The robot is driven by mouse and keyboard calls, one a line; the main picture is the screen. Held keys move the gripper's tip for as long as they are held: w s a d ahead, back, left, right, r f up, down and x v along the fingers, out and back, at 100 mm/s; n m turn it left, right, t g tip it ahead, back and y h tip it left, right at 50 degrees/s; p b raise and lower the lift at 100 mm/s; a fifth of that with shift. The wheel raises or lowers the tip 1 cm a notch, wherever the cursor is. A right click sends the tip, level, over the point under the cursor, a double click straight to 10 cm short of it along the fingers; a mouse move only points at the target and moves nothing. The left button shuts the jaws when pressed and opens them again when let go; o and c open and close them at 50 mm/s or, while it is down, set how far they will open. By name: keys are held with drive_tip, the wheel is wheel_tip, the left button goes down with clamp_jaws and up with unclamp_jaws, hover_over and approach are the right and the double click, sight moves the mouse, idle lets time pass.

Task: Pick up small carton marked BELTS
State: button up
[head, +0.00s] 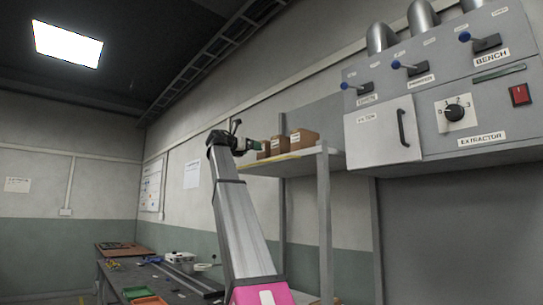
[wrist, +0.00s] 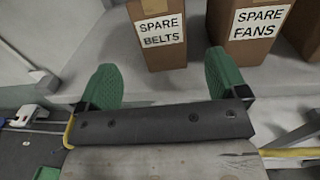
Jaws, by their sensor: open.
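The small carton marked SPARE BELTS (wrist: 160,48) stands upright on a shelf in the wrist view, top centre, its white label facing me. My gripper (wrist: 160,85) is open with green fingertips spread to either side of the carton's lower front. The fingers are nearer to me than the carton, and nothing is held between them. In the head view my gripper (head: 240,143) is at shelf height by the left end of the shelf. Brown cartons stand there, but their labels are too small to read.
A grey switch panel (head: 440,85) juts out at right. A cluttered bench (head: 120,270) lies below left.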

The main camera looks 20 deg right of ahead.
sight(265, 152)
drive_tip(key=x, duration=0.8)
drive_tip(key=shift+d+f, duration=0.2)
drive_tip(key=shift+d, duration=0.2)
drive_tip(key=c, duration=1.1)
